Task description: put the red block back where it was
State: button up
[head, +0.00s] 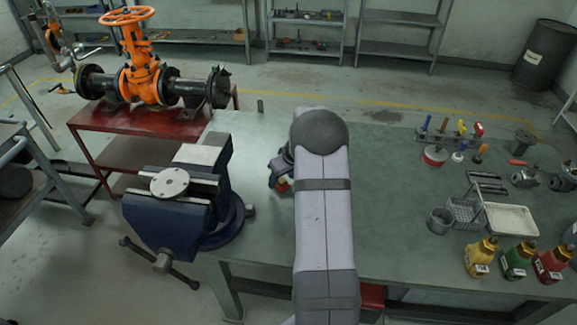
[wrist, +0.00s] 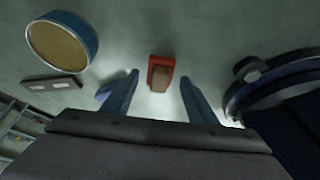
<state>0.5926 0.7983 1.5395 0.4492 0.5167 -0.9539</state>
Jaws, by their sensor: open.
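A small red block (wrist: 161,63) with a brownish face shows in the wrist view, on the green-grey bench top. My gripper (wrist: 159,78) is open, with one blue finger on each side of the block's line and clear gaps to both. I cannot tell whether the fingertips reach down to the block's height. In the head view my gripper (head: 282,178) is low over the bench, right of the vise and partly hidden by my arm. A bit of red and orange (head: 283,185) shows just under it.
The blue vise (head: 175,210) stands close on the left; its round base (wrist: 240,95) shows at right in the wrist view. A round blue tin (wrist: 62,40) and a dark plate (wrist: 52,83) lie nearby. Bottles (head: 515,260) and a tray (head: 510,218) stand at right.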

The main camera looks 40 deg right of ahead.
jog(key=b+v, duration=0.2)
jog(key=v, duration=0.8)
jog(key=shift+s+r, duration=0.25)
jog(key=shift+r, duration=0.05)
jog(key=s+a+f+g, duration=0.1)
jog(key=s+a, duration=0.3)
jog(key=a, duration=0.5)
jog(key=s+a+g, duration=0.1)
jog(key=s+a, duration=0.3)
jog(key=a, duration=0.4)
jog(key=s+a+f+g, duration=0.1)
jog(key=s+a+f, duration=0.1)
jog(key=s+a, duration=0.3)
jog(key=s+a+f+g, duration=0.1)
jog(key=s+a, duration=0.3)
jog(key=s, duration=0.6)
jog(key=shift+a+f, duration=0.4)
jog(key=shift+f, duration=0.05)
jog(key=shift+s, duration=0.1)
notch_tip(320, 180, up, 3)
jog(key=p, duration=0.2)
jog(key=shift+r+p, duration=0.1)
jog(key=shift+p, duration=0.25)
